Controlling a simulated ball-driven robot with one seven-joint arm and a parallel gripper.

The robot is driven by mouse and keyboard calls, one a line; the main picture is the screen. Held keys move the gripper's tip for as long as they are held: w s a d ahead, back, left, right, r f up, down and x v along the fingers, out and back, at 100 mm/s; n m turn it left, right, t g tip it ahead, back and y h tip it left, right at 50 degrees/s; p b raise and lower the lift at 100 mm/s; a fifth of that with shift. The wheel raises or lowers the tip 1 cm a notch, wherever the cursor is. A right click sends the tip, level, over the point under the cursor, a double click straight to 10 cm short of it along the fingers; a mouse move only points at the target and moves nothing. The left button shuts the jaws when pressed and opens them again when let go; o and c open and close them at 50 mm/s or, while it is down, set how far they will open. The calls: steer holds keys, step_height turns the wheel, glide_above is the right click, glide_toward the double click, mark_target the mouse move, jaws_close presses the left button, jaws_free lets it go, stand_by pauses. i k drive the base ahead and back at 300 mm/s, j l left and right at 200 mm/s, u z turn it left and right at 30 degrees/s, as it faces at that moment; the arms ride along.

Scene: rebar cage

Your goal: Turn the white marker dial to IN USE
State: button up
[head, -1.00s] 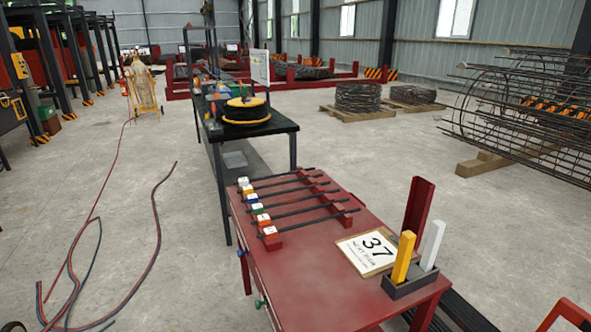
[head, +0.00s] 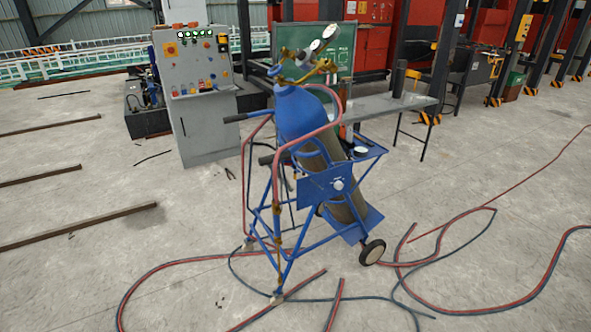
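A blue gas-cylinder trolley (head: 268,235) stands in the middle of the head view. It carries a tilted cylinder (head: 300,108), blue on top and darker below. A small white round thing (head: 360,150) sits at the trolley's blue side tray. A pale round knob or hub (head: 338,184) is on the blue plate at the cylinder's front. White-faced round gauges (head: 316,45) are at the cylinder's top. I cannot tell whether any of these is the white marker dial, and no IN USE lettering is readable. My gripper is not in view.
Red and dark hoses (head: 455,300) loop over the floor around the trolley. A grey control cabinet (head: 192,100) stands behind left and a grey bench (head: 400,103) behind right. Steel bars (head: 80,228) lie at the left.

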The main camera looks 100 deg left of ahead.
mark_target(338, 186)
steer(key=u, duration=2.4)
steer(key=i+l+u, duration=0.1)
steer(key=i+l, duration=1.05)
steer(key=i+l+u, duration=0.15)
steer(key=i+l, duration=0.4)
steer(key=l, duration=0.25)
